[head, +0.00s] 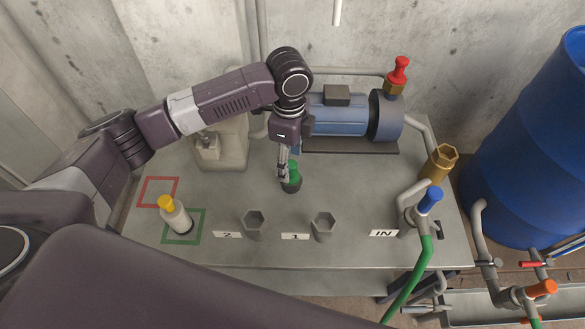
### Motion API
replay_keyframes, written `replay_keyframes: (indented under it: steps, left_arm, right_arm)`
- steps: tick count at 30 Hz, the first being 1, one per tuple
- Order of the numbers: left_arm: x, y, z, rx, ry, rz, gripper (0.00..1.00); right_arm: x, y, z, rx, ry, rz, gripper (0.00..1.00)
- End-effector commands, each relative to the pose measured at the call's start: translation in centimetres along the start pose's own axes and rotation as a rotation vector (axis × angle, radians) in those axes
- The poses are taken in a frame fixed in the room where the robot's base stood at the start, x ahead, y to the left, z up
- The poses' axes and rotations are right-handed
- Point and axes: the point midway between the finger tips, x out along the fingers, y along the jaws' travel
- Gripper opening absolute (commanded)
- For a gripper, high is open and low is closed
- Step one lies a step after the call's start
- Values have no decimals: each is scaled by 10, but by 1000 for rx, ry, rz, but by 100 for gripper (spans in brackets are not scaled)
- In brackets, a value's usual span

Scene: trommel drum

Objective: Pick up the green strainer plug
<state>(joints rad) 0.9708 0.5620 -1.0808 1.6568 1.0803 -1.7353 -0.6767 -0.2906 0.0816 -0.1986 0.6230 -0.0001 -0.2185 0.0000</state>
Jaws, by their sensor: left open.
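The green strainer plug (293,170) stands upright on the grey bench, with a green top and a dark lower part. My left gripper (284,170) points down right at the plug, at its left side in the picture. Its fingers are open and overlap the plug's edge; I cannot tell whether they touch it. Part of the plug's left side is hidden by the fingers. My right gripper is not in view.
A blue pump (340,120) stands behind the plug. A yellow-topped white cylinder (175,215) is at the front left, by a green square outline. Two grey hexagonal sockets (324,226) are in front. A brass fitting (438,163) and blue-handled valve (428,201) stand right.

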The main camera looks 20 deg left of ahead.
Motion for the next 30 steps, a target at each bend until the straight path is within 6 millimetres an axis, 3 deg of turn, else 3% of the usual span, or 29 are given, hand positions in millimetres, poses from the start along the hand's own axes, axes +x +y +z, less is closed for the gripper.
replay_keyframes:
  steps: [3, 7, 12, 19, 30]
  left_arm:
    - [14, -2, 0, -1, -1, 3, 55]
    - [34, -7, 0, -2, -2, 2, 55]
    - [51, -7, 0, 1, -1, 0, 55]
    - [53, -7, -1, 1, -1, -2, 55]
    - [52, -7, -1, 1, -1, -2, 16]
  right_arm:
    - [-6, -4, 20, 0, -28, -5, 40]
    - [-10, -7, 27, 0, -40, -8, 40]
    - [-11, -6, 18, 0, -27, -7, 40]
    - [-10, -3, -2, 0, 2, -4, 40]
    - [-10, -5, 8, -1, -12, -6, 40]
